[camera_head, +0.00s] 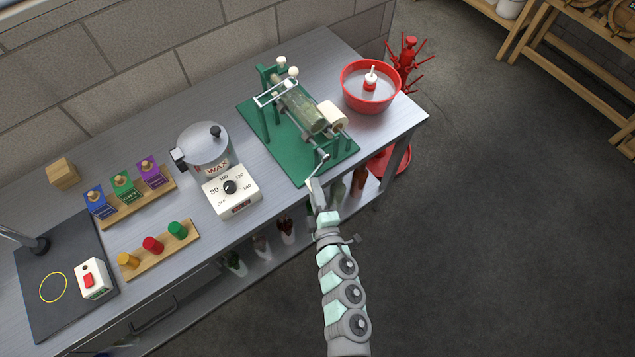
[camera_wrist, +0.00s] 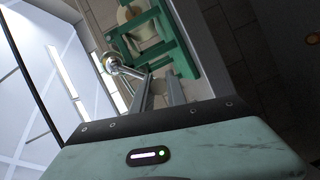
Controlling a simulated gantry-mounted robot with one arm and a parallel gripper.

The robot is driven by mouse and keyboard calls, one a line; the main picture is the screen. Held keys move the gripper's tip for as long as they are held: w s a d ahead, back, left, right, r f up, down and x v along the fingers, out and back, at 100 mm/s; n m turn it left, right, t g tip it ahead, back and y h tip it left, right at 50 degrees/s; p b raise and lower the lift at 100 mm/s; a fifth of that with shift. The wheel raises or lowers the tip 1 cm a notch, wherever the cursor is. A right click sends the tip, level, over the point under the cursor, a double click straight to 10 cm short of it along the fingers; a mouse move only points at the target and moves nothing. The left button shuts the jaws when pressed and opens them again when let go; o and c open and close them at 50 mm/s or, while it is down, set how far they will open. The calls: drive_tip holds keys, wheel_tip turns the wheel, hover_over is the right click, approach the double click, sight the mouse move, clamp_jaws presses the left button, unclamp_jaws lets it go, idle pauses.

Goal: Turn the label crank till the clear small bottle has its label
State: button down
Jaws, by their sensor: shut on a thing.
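A labelling machine with a green frame and base (camera_head: 285,152) stands at the right end of the bench. A greenish see-through bottle (camera_head: 303,109) lies on its side in it; I cannot tell whether it bears a label. A cream label roll (camera_head: 332,116) sits beside the bottle's right end. The metal label crank (camera_head: 322,158) is at the machine's front edge. My gripper (camera_head: 315,183) is shut on the crank's handle. In the wrist view, the crank (camera_wrist: 112,63) meets the tips of my gripper (camera_wrist: 158,80), which partly hide the grip.
A red basin (camera_head: 348,95) stands right of the machine, with a red bottle tree (camera_head: 408,58) behind. A wax pot (camera_head: 203,147) with a dial stands to the left. Further left are stamp (camera_head: 144,199) and cap racks (camera_head: 160,248). Bottles stand on the shelf below.

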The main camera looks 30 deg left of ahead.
drive_tip(key=r+m+p, duration=0.1)
drive_tip(key=p, duration=0.1)
drive_tip(key=s+r+p, duration=0.1)
drive_tip(key=p, duration=0.1)
drive_tip(key=shift+s+a+r+m+g, duration=0.1)
drive_tip(key=shift+a+m+g, duration=0.2)
drive_tip(key=shift+m+g, duration=0.1)
drive_tip(key=shift+s+r, duration=0.1)
idle(0.5)
drive_tip(key=c, duration=1.3)
unclamp_jaws()
drive_tip(key=shift+c, duration=0.2)
drive_tip(key=v, duration=1)
drive_tip(key=shift+s+d+b, duration=0.2)
drive_tip(key=shift+s+b, duration=0.15)
drive_tip(key=shift+b, duration=0.1)
